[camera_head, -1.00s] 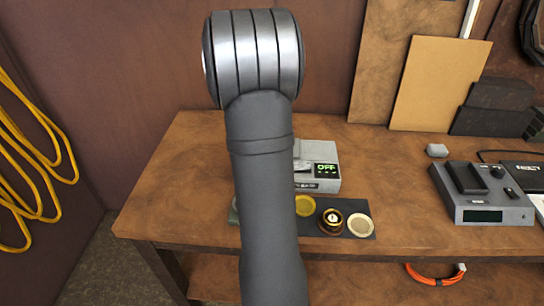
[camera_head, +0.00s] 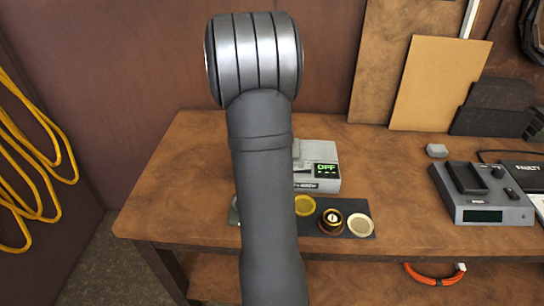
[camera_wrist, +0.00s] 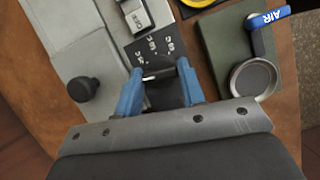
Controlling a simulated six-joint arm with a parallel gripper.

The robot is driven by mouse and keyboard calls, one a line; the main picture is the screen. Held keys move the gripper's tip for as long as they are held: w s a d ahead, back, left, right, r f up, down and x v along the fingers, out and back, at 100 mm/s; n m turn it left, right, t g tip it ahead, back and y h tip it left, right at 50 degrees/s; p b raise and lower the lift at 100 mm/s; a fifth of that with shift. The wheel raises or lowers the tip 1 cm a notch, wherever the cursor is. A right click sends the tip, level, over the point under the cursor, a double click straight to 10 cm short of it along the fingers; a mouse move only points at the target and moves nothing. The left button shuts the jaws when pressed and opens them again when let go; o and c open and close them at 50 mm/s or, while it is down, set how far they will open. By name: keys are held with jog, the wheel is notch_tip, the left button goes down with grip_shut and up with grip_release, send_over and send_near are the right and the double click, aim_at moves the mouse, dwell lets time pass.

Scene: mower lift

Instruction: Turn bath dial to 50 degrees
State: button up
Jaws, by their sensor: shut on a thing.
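The bath unit (camera_head: 322,187) is a pale grey box on the bench with a green display (camera_head: 326,170) that reads OFF; my arm hides its left part. In the wrist view my gripper (camera_wrist: 158,84) has blue fingers shut on a dark round dial (camera_wrist: 160,93). The dial sits on a black panel (camera_wrist: 145,46) with small white marks and numbers, too small to read. A light bar lies across the dial's top between the fingertips. I cannot tell which mark the dial points to. In the head view my arm hides the gripper and dial.
In the wrist view a black knob (camera_wrist: 82,89) stands left, a grey switch (camera_wrist: 137,14) above. Several round pieces lie on a dark mat (camera_head: 345,205). A grey station (camera_head: 485,195) stands right.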

jog(key=m, duration=0.2)
jog(key=m+g, duration=0.1)
jog(key=m, duration=0.1)
jog(key=shift+w+m+g+y, duration=0.15)
jog(key=shift+m+g+y, duration=0.15)
jog(key=m+g+y, duration=0.1)
jog(key=m, duration=0.2)
jog(key=shift+w+d+m, duration=0.1)
jog(key=shift+m, duration=0.2)
jog(key=m+y, duration=0.1)
jog(key=m, duration=0.2)
jog(key=shift+d+m+g, duration=0.1)
jog(key=shift+m+g, duration=0.2)
jog(key=shift+g, duration=0.1)
jog(key=shift+d+m+y, duration=0.1)
jog(key=shift+m+y, duration=0.8)
jog(key=shift+m, duration=1)
jog(key=o, duration=1)
